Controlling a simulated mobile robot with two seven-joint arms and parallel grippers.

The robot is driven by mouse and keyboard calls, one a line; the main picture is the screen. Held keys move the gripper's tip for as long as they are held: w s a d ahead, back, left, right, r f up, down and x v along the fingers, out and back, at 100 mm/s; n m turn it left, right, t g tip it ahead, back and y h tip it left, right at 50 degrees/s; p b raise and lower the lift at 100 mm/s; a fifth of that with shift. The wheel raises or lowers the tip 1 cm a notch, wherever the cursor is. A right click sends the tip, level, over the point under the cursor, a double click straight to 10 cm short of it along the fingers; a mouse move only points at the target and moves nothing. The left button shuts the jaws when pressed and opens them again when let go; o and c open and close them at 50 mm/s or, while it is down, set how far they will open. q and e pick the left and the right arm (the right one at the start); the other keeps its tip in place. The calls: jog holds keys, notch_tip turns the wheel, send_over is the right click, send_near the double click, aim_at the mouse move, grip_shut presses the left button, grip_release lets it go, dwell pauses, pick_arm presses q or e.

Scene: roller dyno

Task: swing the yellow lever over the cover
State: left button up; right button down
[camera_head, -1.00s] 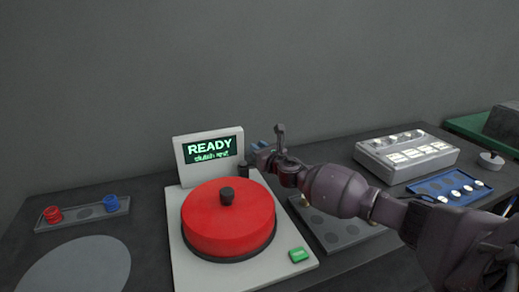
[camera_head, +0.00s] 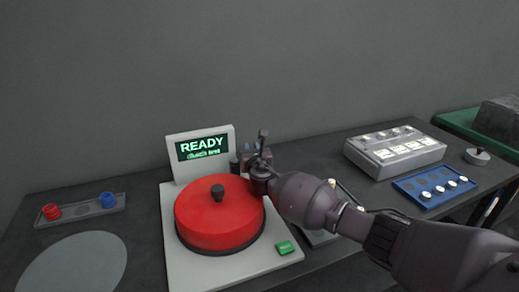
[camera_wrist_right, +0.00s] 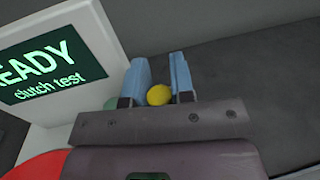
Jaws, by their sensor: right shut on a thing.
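The red round cover (camera_head: 208,222) with a dark knob on top lies on the pale machine base (camera_head: 180,274). My right gripper (camera_head: 248,151) is behind the cover's right side, near the right edge of the display. In the right wrist view its blue fingers (camera_wrist_right: 161,80) are closed around a round yellow knob, the visible end of the yellow lever (camera_wrist_right: 159,95). The rest of the lever is hidden by the gripper, and I cannot make the lever out in the head view. The lever is beside the cover, not seen over it. My left gripper is not in view.
The display (camera_head: 203,150) reads READY, clutch test. A green button (camera_head: 286,247) is at the base's front right. A grey tray (camera_head: 85,211) holds a red and a blue part. A grey box (camera_head: 396,150) and blue tray (camera_head: 435,186) stand at right.

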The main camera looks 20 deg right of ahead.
jog(key=c, duration=1)
grip_release()
pick_arm(q)
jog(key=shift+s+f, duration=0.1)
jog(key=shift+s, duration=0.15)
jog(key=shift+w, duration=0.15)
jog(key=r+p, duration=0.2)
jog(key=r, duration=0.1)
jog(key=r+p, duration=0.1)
jog(key=p, duration=0.1)
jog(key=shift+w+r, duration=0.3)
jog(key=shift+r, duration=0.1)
pick_arm(e)
notch_tip(320, 180, up, 20)
